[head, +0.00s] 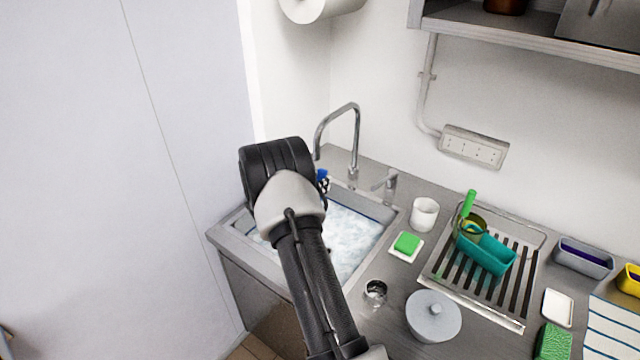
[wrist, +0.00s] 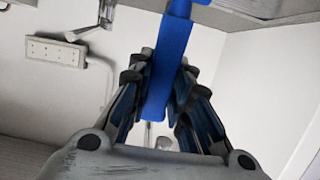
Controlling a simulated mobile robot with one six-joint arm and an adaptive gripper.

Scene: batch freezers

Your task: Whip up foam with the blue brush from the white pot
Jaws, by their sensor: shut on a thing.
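My gripper (wrist: 160,85) is shut on the handle of the blue brush (wrist: 170,50), as the wrist view shows. The brush head is out of that view. In the head view my arm hides most of the gripper, and only a small blue part of the brush (head: 322,175) shows beside the wrist, over the far part of the sink. The sink (head: 375,262) holds water with whitish foam (head: 345,235). Whether the brush touches the water is hidden. The white pot (head: 424,214) stands upright and apart on the counter, right of the sink.
A tap (head: 355,135) arches behind the sink. A green sponge (head: 407,242) on a white dish, a small glass (head: 376,290) and a grey lidded pot (head: 434,315) stand to the right. Beyond them is a drying rack (head: 470,290) with a teal container (head: 485,255).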

